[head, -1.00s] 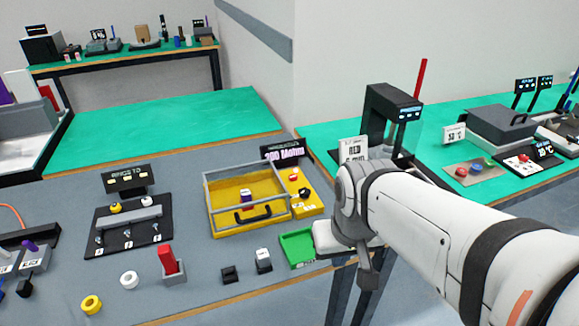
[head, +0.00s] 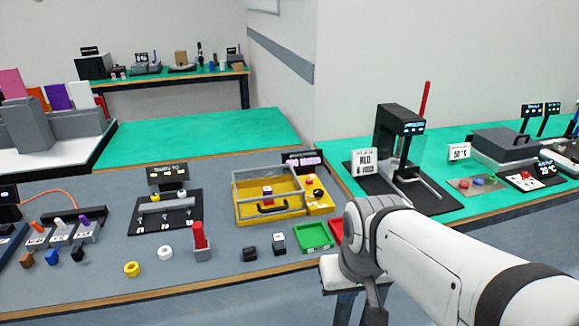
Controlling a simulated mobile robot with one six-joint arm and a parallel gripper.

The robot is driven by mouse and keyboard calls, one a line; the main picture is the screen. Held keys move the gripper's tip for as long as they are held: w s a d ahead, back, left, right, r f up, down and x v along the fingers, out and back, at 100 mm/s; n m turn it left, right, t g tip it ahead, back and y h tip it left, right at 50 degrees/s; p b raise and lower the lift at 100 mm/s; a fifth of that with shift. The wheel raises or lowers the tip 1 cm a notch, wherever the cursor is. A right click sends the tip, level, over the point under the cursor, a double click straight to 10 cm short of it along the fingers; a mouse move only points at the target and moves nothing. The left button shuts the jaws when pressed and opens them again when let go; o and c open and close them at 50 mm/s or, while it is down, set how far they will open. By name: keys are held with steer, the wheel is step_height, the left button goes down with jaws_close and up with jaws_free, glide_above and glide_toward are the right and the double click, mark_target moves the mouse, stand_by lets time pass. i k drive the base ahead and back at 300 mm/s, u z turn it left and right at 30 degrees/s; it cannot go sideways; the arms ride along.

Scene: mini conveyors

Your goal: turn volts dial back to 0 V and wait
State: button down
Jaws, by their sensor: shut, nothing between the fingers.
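The yellow test unit (head: 263,218) stands on the grey table, with a clear-sided guarded bay and a black handle (head: 272,208) at its front. A small red-and-dark block (head: 267,194) sits inside the bay. On the narrow right panel are a red button and a black knob (head: 318,193), which may be the volts dial; its pointer and scale are too small to read. The display (head: 304,160) behind is lit, its text blurred. My white arm enters from the lower right and ends near the table's front edge, apart from the unit. My gripper's fingers do not show.
A green tray (head: 315,237) and a partly hidden red tray (head: 337,231) lie in front of the unit. Left of them are two small dark blocks, a red-handled holder (head: 200,243) and white and yellow rings. A black press-like machine (head: 400,140) stands behind my arm.

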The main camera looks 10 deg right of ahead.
mark_target(317, 193)
steer(key=i, duration=1.05)
steer(key=z, duration=0.35)
